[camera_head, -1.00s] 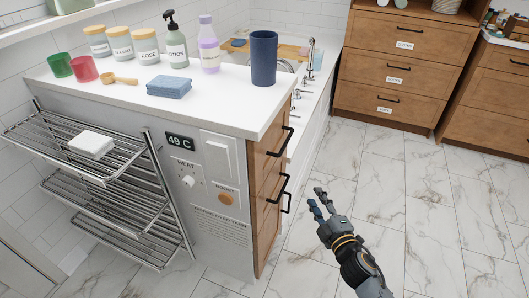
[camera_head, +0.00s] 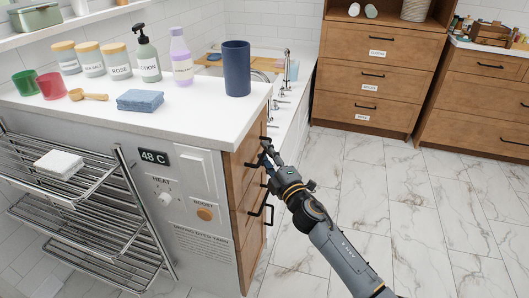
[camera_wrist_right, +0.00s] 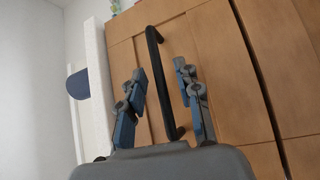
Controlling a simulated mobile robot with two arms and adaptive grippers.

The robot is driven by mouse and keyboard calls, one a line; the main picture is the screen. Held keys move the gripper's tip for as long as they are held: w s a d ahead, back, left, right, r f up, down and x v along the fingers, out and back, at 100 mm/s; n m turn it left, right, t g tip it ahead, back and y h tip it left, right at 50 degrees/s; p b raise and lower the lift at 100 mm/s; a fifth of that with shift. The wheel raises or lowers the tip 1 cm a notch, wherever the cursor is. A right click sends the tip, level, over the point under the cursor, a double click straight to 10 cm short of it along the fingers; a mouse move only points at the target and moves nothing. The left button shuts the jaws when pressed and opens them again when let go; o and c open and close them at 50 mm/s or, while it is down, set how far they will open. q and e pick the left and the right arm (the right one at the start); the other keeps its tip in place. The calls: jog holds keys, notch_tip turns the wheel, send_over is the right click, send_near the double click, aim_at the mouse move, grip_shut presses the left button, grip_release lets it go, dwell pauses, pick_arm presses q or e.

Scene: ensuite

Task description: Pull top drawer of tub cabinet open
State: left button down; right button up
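The tub cabinet (camera_head: 232,180) has a white top and wooden drawer fronts on its right side, with black bar handles. The top drawer front (camera_wrist_right: 205,60) fills much of the right wrist view and looks closed. Its black handle (camera_wrist_right: 158,75) runs between the two fingers of my right gripper (camera_wrist_right: 163,95), which are apart on either side of it. In the head view my right gripper (camera_head: 266,158) is at the top drawer's handle and partly hides it. Whether a finger touches the handle, I cannot tell. My left gripper is not in view.
A lower handle (camera_head: 254,199) juts out below my gripper. A dark blue cup (camera_head: 237,70) and a folded blue towel (camera_head: 140,100) are on the cabinet top. A metal rack (camera_head: 90,200) is at the left. The marble floor (camera_head: 400,210) at the right is clear.

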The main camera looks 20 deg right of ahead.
jog(key=shift+w+a+r, duration=0.1)
jog(key=shift+w, duration=0.5)
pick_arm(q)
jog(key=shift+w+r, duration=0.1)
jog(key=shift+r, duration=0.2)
pick_arm(e)
grip_shut()
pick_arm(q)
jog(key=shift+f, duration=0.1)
